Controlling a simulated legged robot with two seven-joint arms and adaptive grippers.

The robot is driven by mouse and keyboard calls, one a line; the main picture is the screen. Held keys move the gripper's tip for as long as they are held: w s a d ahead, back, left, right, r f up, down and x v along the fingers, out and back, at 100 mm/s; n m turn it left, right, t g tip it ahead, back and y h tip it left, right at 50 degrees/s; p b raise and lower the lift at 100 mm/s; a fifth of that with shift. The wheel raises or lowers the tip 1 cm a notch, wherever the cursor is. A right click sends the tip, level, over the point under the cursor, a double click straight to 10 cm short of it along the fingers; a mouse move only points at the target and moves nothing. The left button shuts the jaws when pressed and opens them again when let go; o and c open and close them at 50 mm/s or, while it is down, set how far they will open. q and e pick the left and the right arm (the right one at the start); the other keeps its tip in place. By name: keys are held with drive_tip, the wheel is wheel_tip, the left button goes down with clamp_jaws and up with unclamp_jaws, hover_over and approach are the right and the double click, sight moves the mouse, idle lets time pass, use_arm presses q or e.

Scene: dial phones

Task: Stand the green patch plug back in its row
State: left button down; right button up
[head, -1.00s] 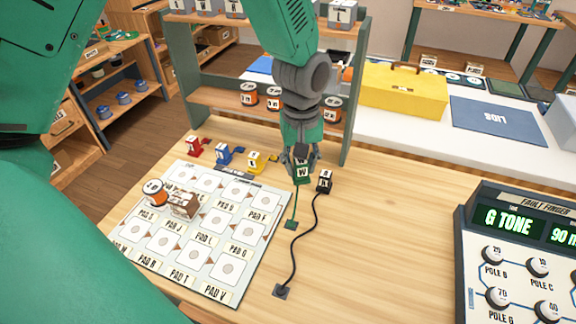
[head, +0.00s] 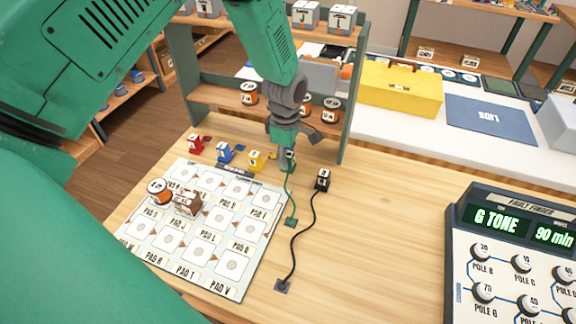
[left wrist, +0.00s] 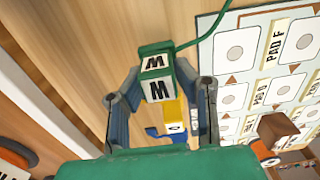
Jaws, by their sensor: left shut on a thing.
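My left gripper (head: 285,162) is shut on the green patch plug (head: 290,155), partly hidden by the fingers, just right of the yellow plug (head: 256,161). In the left wrist view the green plug (left wrist: 157,80) shows its white M labels between the two fingers, with the yellow plug (left wrist: 173,113) just beyond it. A green cord runs from the plug to a socket (head: 291,222) on the table. The red plug (head: 195,144) and blue plug (head: 224,152) stand left of the yellow one. The black plug (head: 323,179) stands to the right. I cannot tell whether the green plug touches the table.
A pad board (head: 232,268) with an orange-and-white reel (head: 159,190) and a brown block (head: 187,203) lies in front of the row. A shelf (head: 222,96) stands behind. The fault finder console (head: 497,262) is at right. Table is clear between black cord and console.

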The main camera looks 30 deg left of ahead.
sight(288, 154)
use_arm(q)
drive_tip(key=f, duration=0.2)
drive_tip(key=shift+a+f, duration=0.3)
drive_tip(key=shift+f, duration=0.4)
drive_tip(key=shift+d+r, duration=0.1)
drive_tip(key=shift+d, duration=0.55)
drive_tip(key=c, duration=1.3)
unclamp_jaws()
drive_tip(key=shift+o, duration=0.2)
drive_tip(key=shift+a, duration=0.5)
drive_tip(key=shift+r, duration=0.15)
drive_tip(key=r, duration=1.1)
drive_tip(key=shift+d, duration=0.35)
drive_tip(key=shift+a+r, duration=0.1)
drive_tip(key=shift+r, duration=0.15)
drive_tip(key=shift+a+r, duration=0.1)
drive_tip(key=shift+a, duration=0.15)
use_arm(e)
drive_tip(key=shift+a, duration=0.2)
use_arm(q)
drive_tip(key=shift+d, duration=0.25)
use_arm(e)
drive_tip(key=shift+d+f, duration=0.1)
drive_tip(key=shift+d, duration=0.05)
